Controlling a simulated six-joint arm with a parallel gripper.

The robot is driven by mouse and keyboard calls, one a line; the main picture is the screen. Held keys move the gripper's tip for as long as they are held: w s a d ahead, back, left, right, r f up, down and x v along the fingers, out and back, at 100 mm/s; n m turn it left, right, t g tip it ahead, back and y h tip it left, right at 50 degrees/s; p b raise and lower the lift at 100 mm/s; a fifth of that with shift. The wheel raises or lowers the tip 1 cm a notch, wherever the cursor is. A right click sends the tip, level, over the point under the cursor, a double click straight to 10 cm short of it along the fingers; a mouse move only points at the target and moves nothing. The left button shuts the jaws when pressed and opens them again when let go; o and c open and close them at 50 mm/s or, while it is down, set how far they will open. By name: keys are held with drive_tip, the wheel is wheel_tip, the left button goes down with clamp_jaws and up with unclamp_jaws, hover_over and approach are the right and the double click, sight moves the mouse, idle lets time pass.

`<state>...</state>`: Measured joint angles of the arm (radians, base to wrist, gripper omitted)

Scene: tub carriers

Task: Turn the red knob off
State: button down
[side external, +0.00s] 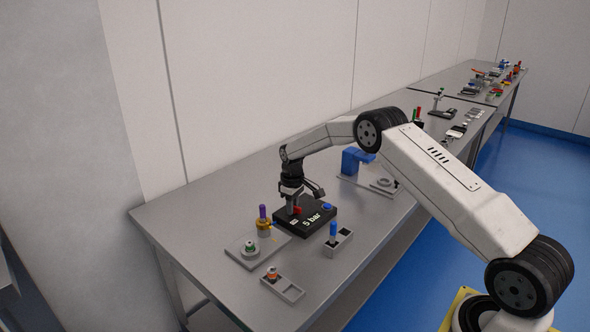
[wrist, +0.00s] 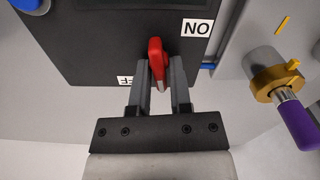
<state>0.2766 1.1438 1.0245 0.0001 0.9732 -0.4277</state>
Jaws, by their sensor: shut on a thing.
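The red knob (wrist: 156,52) stands on a black box in the wrist view, and a bit of it shows in the side external view (side external: 297,210). My gripper (wrist: 164,68) is shut on the knob, one grey finger on each side of it. A white label reading "NO" (wrist: 196,28) is right of the knob, and another white label (wrist: 127,80) is partly hidden by a finger at its lower left. The knob's bar runs roughly up and down in the wrist view.
A purple-handled part with a brass collar (wrist: 274,85) stands close beside the box. A grey plate with a green-topped part (side external: 249,247), a small tray (side external: 290,291) and a blue-topped holder (side external: 333,232) are nearby. A blue block (side external: 352,160) stands behind.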

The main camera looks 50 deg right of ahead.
drive_tip(key=shift+m, duration=0.9)
drive_tip(key=c, duration=0.6)
unclamp_jaws()
drive_tip(key=shift+o, duration=0.2)
drive_tip(key=shift+r, duration=0.1)
drive_tip(key=shift+r, duration=3.8)
